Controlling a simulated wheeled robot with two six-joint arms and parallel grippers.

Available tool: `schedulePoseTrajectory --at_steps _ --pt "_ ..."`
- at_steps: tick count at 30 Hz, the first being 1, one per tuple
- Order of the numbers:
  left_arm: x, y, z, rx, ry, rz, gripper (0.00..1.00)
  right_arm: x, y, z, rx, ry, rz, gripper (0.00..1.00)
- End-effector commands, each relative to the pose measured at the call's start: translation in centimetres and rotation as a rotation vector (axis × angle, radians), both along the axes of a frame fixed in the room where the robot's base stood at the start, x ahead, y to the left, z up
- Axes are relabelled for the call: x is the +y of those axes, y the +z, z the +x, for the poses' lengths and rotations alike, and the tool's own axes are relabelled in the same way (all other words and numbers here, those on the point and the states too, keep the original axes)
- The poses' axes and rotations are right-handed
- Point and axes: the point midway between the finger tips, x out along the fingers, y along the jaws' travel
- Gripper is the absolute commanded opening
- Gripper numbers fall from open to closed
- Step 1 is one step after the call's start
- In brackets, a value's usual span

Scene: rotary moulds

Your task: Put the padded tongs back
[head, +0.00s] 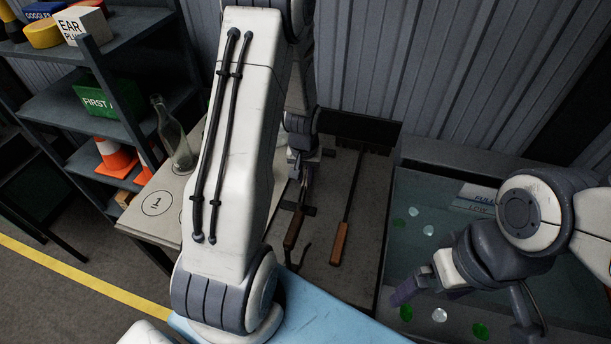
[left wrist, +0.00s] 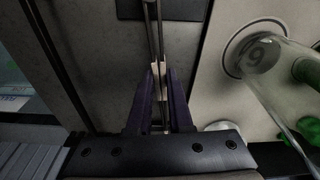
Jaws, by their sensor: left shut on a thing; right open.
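My left gripper (head: 306,172) is over the grey tray and is shut on a slim metal tool, apparently the padded tongs. In the left wrist view the fingers (left wrist: 160,88) close on two thin metal rods (left wrist: 153,22), with pale pads between the fingertips. The rods run on past a dark block (left wrist: 166,8). In the head view, a brown handle (head: 292,228) and a dark curved piece lie below the gripper. I cannot tell whether the tool touches the tray. My right gripper (head: 420,285) is open at the right, over the tank.
A second long tool with a brown handle (head: 339,243) lies in the tray (head: 358,268). A clear bottle (head: 173,137) stands on the marked board (head: 154,203) left of it. The tank (head: 420,240) holds green and clear pieces. Shelves (head: 112,50) stand far left.

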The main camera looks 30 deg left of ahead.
Motion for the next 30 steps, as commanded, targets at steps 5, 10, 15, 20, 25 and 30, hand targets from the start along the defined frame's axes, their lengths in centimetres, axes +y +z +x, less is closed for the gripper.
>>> schedulePoseTrajectory --at_steps 5,10,15,20,25,30 --pt "0.0 0.0 0.0 -0.001 0.000 0.000 0.00 0.0 0.0 0.0 0.000 0.000 0.000 1.00" --pt "0.0 -0.3 0.0 -0.001 0.000 0.000 0.00 0.0 -0.3 0.0 0.000 0.000 0.000 1.00" --pt "0.0 -0.6 0.0 -0.001 0.000 0.000 0.00 0.0 -0.5 0.0 0.000 0.000 0.000 1.00" --pt "0.0 -1.0 0.0 -0.001 0.000 0.000 0.00 0.0 -0.8 0.0 0.000 0.000 0.000 1.00" --pt "0.0 -0.9 0.0 -0.001 0.000 0.000 0.46 0.0 -0.8 0.0 0.000 0.000 0.000 1.00" --pt "0.0 -0.9 0.0 -0.001 0.000 0.000 0.46 0.0 -0.8 0.0 0.000 0.000 0.000 1.00"
